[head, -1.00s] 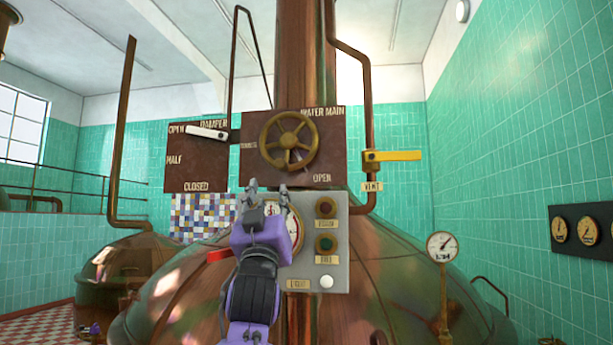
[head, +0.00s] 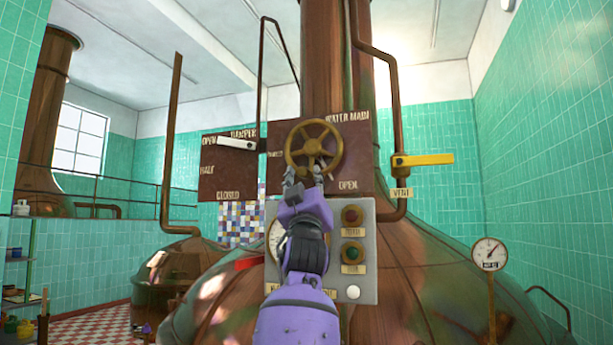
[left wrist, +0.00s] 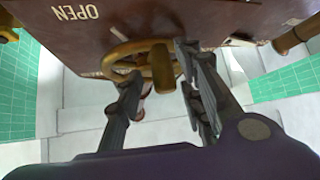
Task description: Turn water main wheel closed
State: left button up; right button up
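The brass water main wheel (head: 313,125) is mounted on a brown plate (head: 358,150) marked WATER MAIN at the top and OPEN at lower right. My left gripper (head: 304,175) is raised to the wheel's lower rim. In the left wrist view, the wheel (left wrist: 120,57) and its knob (left wrist: 162,66) show beyond the fingers. The fingers of my left gripper (left wrist: 160,92) are spread apart, with the knob between or just beyond them; contact cannot be told. My right gripper is not in view.
Left of the wheel is a damper plate with a white lever (head: 236,143). A yellow vent lever (head: 428,159) juts out at right. Below is a grey button panel (head: 365,285), partly behind my arm, with a red handle (head: 250,262) beside it.

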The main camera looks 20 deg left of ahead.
pick_arm(q)
jog(key=shift+w+a+r, duration=0.2)
jog(key=shift+w+r, duration=0.2)
grip_shut()
